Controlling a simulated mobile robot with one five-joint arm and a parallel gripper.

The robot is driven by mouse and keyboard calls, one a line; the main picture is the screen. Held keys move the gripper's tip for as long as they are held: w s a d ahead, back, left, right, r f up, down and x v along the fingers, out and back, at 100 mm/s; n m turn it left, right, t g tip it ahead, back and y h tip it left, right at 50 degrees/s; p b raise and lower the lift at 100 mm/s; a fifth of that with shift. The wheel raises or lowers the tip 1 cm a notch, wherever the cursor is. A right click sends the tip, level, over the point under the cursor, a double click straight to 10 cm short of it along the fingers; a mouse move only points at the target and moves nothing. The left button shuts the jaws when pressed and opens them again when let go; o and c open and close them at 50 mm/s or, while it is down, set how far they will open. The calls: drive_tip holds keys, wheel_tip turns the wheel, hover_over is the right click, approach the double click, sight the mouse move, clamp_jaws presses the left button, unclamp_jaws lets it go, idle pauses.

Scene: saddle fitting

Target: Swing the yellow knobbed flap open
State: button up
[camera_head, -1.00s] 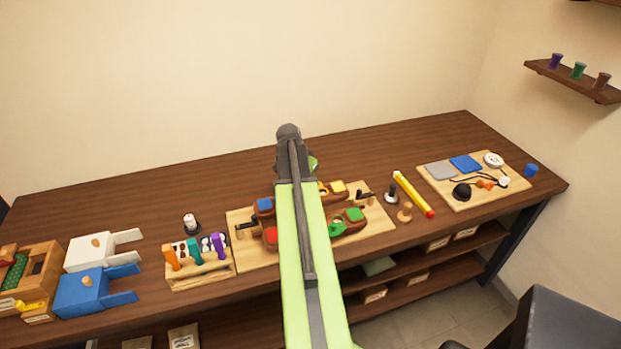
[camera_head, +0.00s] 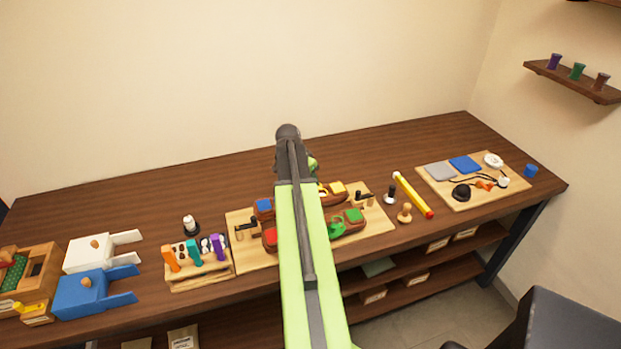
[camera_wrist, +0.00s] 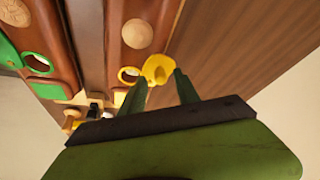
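The yellow flap (camera_wrist: 157,69) shows in the wrist view as a rounded yellow piece at the edge of a brown saddle part, next to a yellow-rimmed hole (camera_wrist: 128,75). My gripper (camera_wrist: 158,84) has its two green fingers apart, with the yellow piece just beyond and between the tips. I cannot tell whether a finger touches it. In the head view my arm covers part of the saddle board (camera_head: 240,262), and a little yellow (camera_head: 323,192) shows just right of the arm. The fingertips are hidden there.
A yellow-and-red stick (camera_head: 413,195) lies right of the board. A rack with colored handles (camera_head: 195,252) stands left. The table behind the board is clear.

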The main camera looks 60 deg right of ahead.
drive_tip(key=shift+r, duration=0.1)
drive_tip(key=s+p+v, duration=0.1)
drive_tip(key=p+v, duration=1.5)
drive_tip(key=v, duration=0.1)
drive_tip(key=shift+w+r, duration=0.2)
drive_tip(key=shift+w, duration=0.25)
